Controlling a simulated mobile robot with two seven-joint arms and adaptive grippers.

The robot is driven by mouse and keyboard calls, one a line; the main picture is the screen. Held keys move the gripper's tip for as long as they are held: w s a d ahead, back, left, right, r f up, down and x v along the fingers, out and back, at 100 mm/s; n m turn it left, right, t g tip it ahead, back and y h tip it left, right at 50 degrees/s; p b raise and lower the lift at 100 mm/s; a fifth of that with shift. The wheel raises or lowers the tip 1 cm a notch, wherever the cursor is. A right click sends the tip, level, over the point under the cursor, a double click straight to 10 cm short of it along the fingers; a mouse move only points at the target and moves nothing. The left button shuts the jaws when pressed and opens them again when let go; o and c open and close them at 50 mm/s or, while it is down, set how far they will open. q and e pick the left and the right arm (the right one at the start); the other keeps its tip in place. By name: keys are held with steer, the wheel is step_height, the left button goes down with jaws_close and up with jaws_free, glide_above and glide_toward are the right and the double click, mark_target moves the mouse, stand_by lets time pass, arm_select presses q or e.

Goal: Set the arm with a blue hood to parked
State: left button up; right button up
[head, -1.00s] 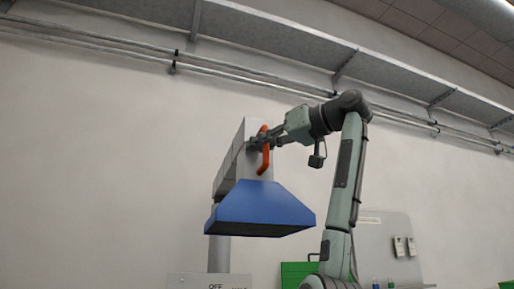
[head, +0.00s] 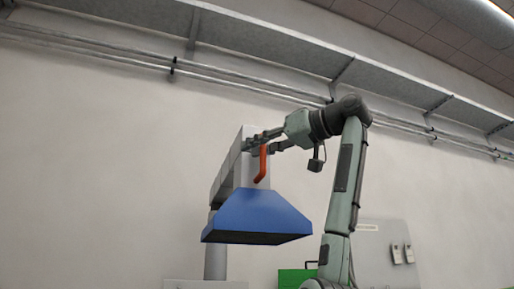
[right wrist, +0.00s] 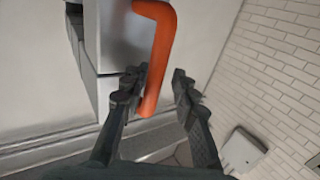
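The blue hood (head: 257,217) hangs at the end of a grey jointed arm (head: 228,180) in front of the wall in the head view. An orange handle (head: 262,165) sits on the grey block above the hood; it also shows as a bent bar in the right wrist view (right wrist: 157,50). My right gripper (head: 255,141) is at the handle with its fingers apart. In the right wrist view the handle's lower end lies between the fingers (right wrist: 160,85), close to the left finger, with a gap to the right one. My left gripper is out of view.
A grey post (head: 215,262) stands below the hood arm. A green case (head: 295,278) and a grey panel (head: 385,255) are at the lower right. A shelf with pipes (head: 270,45) runs along the wall above. The wall left of the hood is clear.

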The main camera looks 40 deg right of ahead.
steer(key=s+d, duration=0.2)
steer(key=s, duration=0.9)
steer(key=shift+s+d, duration=0.15)
steer(key=shift+s, duration=0.25)
